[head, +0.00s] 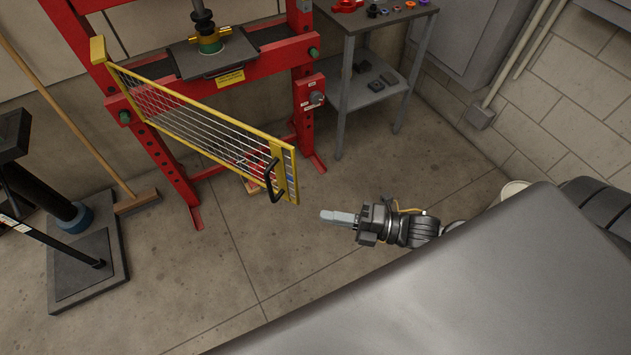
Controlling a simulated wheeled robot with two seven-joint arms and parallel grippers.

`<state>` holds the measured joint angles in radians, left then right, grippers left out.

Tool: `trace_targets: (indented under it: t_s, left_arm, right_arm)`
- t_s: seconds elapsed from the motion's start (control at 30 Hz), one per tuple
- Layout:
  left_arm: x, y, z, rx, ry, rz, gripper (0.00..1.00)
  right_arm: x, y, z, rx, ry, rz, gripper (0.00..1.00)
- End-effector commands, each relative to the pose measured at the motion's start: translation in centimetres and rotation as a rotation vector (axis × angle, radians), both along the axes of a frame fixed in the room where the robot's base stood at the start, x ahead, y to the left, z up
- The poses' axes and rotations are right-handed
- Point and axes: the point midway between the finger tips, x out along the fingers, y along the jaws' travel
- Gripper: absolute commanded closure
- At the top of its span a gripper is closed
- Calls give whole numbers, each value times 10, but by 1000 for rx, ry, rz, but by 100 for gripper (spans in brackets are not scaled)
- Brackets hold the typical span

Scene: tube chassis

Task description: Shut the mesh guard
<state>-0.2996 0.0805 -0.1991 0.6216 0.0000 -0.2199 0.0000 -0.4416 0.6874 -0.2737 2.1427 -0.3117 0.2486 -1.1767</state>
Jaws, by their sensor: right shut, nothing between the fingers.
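The mesh guard (195,118) is a yellow-framed panel of thin wires on the red press (172,160). It is hinged at the press's left post and stands swung open, its free end out in front of the press. A black handle (275,181) sits on that free end. My right gripper (324,216) is shut and empty, to the right of the handle and a little lower in the picture, apart from it. My left gripper is not in view.
A grey side table (375,84) with small parts stands right of the press. A broom (133,200) leans at the left, beside a black stand on a base plate (88,262). A large grey surface (470,290) fills the lower right. The floor before the guard is clear.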

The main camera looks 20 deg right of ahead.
Motion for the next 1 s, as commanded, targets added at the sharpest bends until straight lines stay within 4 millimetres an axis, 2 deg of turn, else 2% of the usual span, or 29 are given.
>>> trace_targets:
  t_s: [0.17, 0.5, 0.6, 0.7, 1.0]
  left_arm:
    - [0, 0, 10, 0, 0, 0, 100]
    - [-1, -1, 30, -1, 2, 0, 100]
    - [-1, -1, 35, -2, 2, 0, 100]
    - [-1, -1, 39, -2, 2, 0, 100]
    - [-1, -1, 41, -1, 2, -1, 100]
  right_arm:
    - [18, 22, 4, 5, -3, -3, 100]
    - [59, 77, 4, 5, 0, -3, 100]
    - [67, 60, 3, -2, 2, -4, 100]
    - [73, 51, 2, -2, 2, -3, 100]
    - [79, 41, 0, 1, 2, -3, 100]
